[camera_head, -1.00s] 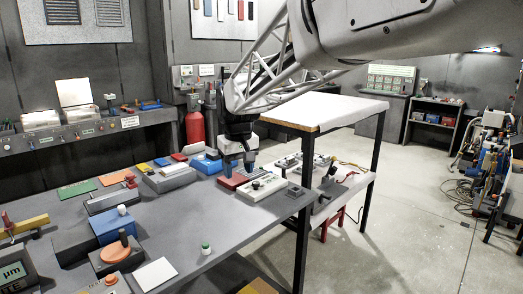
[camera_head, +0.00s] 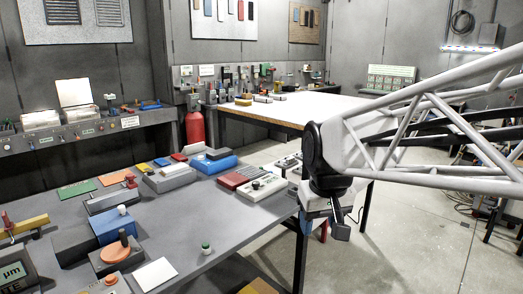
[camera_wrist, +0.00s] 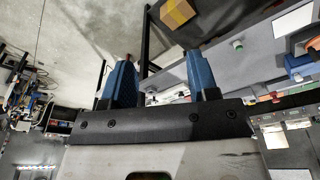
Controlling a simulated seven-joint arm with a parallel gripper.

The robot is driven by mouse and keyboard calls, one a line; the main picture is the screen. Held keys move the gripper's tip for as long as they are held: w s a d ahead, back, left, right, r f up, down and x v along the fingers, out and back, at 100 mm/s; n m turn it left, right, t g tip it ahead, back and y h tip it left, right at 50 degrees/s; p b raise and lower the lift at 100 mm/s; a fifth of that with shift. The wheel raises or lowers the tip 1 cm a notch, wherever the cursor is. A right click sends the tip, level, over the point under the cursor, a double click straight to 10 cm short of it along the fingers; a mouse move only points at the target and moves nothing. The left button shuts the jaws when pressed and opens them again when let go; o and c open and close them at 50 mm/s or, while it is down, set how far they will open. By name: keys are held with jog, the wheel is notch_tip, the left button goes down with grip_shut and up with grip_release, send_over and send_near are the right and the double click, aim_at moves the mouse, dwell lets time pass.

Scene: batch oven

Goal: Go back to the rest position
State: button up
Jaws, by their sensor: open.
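My gripper (camera_head: 325,226) hangs at the right end of the grey workbench (camera_head: 215,225), beyond its edge and over the floor side, touching nothing that I can see. In the wrist view its two blue fingers (camera_wrist: 163,80) stand wide apart with nothing between them. My white lattice arm reaches in from the right in the head view and hides part of the room behind it.
A red device (camera_head: 240,177) and a white control box (camera_head: 262,187) lie near the bench's right edge. A blue box (camera_head: 213,163) sits behind them. A small green-and-white knob piece (camera_head: 206,248) stands at the front. A white-topped table (camera_head: 300,108) is behind.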

jog(key=s+d+f+m, duration=0.1)
jog(key=s+d+f, duration=0.2)
jog(key=s, duration=0.4)
jog(key=s+d+f+m, duration=0.1)
jog(key=s+d+f, duration=0.2)
jog(key=s, duration=0.5)
jog(key=shift+d+f, duration=0.3)
jog(key=shift+f, duration=0.3)
jog(key=shift+w, duration=0.1)
jog(key=shift+c, duration=0.6)
dwell(0.4)
